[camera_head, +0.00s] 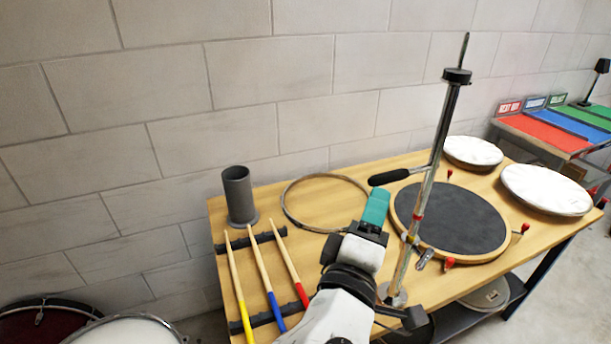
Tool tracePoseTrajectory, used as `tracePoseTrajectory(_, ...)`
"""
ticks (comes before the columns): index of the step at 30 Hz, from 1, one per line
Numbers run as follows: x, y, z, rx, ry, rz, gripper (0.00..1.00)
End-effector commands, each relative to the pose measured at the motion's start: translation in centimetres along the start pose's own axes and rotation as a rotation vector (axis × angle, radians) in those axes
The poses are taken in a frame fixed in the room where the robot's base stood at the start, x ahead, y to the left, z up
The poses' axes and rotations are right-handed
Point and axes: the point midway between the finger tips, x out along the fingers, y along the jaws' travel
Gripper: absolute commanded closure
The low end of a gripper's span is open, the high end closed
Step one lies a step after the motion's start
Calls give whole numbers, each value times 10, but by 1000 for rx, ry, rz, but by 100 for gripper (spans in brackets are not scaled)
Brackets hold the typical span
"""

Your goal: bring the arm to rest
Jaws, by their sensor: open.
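My gripper (374,210) is at the end of my white and black arm, above the middle of the wooden bench. Its teal part points away from the camera, toward the hoop and the stand. The jaws are open, and I see nothing held in them. The fingertips are small and partly hidden in this view. The arm reaches in from the bottom edge and covers part of the bench front.
A tall metal stand (441,140) with a black side handle (388,177) rises close to the right of my gripper. A grey cup (238,190), a hoop (286,207), several colour-ended sticks (264,264) on a rack and a dark round pad (450,220) occupy the bench (334,162).

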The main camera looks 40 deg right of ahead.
Motion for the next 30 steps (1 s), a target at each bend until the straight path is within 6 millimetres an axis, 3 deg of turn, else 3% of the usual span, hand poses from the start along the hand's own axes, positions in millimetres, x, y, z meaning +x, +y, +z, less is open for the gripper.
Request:
tracePoseTrajectory(6, 0, 0, 0, 0, 0, 0, 53)
tracePoseTrajectory(10, 5, -22, 10, 27, -7, -84, 53)
tracePoseTrajectory(14, 10, -78, 33, 103, -37, -301, 53)
tracePoseTrajectory(15, 9, -100, 42, 130, -54, -387, 53)
tracePoseTrajectory(20, -13, -185, 81, 233, -149, -738, 53)
tracePoseTrajectory(24, -52, -246, 114, 300, -261, -1036, 53)
tracePoseTrajectory(30, -119, -296, 150, 354, -422, -1389, 53)
